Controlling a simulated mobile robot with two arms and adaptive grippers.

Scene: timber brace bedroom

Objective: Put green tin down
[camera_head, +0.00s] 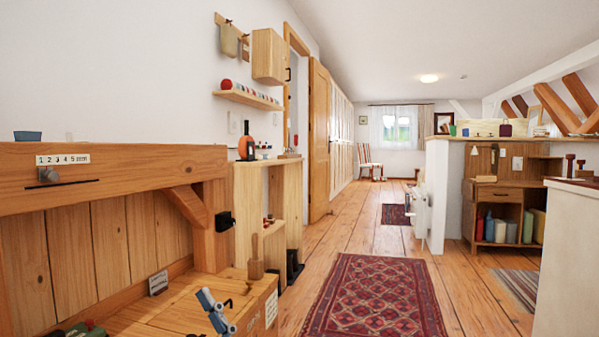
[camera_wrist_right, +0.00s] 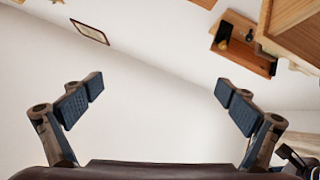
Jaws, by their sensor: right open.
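My right gripper (camera_wrist_right: 167,95) is open in the right wrist view, with nothing between its finger pads and white wall behind them. In the head view, blue-grey pads that look like part of my left gripper (camera_head: 214,311) show at the bottom edge over the wooden bench; whether it is open or shut is not visible. I cannot make out a green tin for certain. A small green item (camera_head: 453,130) stands on the far half-wall.
A wooden bench (camera_head: 180,308) and timber beam (camera_head: 120,165) line the left wall. A narrow wooden shelf unit (camera_head: 247,205) stands beyond. The floor with a red patterned rug (camera_head: 375,295) is clear in the middle. A pale counter (camera_head: 570,255) stands at the right, near a desk (camera_head: 500,190).

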